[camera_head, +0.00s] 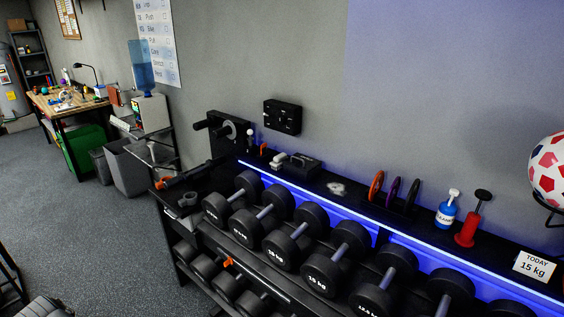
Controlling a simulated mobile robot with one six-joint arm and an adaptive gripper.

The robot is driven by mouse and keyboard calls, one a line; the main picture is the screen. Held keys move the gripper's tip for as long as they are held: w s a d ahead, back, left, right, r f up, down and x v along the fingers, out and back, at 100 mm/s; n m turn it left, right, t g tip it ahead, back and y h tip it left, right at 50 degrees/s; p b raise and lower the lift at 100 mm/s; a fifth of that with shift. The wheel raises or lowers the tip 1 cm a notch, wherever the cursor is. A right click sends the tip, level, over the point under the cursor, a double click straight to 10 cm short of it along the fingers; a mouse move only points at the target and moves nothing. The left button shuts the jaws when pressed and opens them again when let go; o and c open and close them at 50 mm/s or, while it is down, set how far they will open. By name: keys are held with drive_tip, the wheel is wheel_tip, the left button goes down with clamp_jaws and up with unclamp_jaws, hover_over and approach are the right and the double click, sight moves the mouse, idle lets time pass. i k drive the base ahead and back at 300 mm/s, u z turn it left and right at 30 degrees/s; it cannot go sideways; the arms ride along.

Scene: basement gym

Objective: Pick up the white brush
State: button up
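A small white item (279,159), possibly the white brush, is on the top ledge of the dumbbell rack, beside a black box-like object (300,165). It is too small for me to make out a handle or bristles. My gripper is not in view, so I cannot tell how it stands to this item.
The rack holds rows of black dumbbells (287,249) in front of the ledge. Open floor (80,230) lies left.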

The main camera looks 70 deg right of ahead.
sight(277, 160)
drive_tip(key=u, duration=0.05)
drive_tip(key=i, duration=2.7)
drive_tip(key=z, duration=2.3)
